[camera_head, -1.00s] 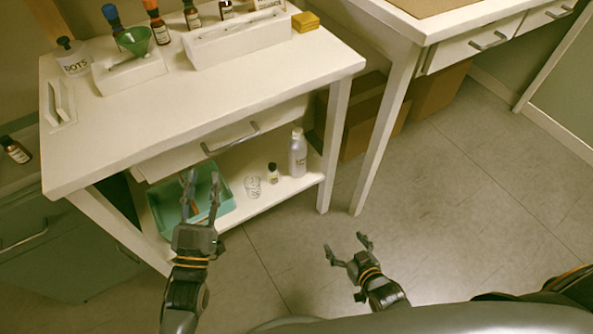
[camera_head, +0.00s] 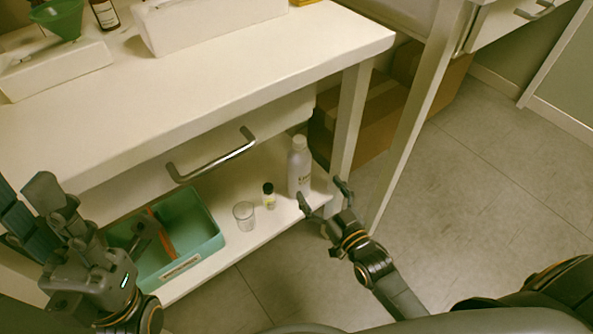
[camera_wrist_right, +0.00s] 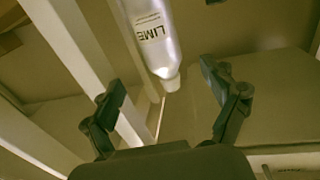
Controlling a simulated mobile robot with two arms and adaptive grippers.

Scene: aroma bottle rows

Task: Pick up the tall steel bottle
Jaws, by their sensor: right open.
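The tall steel bottle (camera_head: 299,168) is pale silver with a white cap. It stands upright at the right end of the table's lower shelf. In the right wrist view the bottle (camera_wrist_right: 152,30) shows a LIME label and lies ahead of the gap between the fingers. My right gripper (camera_head: 323,194) is open and empty, just in front of and slightly right of the bottle; its fingers (camera_wrist_right: 170,100) stand wide apart. I cannot tell if one touches the bottle. My left gripper (camera_head: 92,212) is at the lower left, fingers apart, partly in front of the green tray.
A small dark-capped vial (camera_head: 268,196), a clear beaker (camera_head: 243,216) and a green tray (camera_head: 208,222) share the shelf (camera_head: 228,256). A drawer handle (camera_head: 212,157) juts out above. A table leg (camera_head: 347,130) stands right of the bottle. Open floor (camera_head: 480,190) lies to the right.

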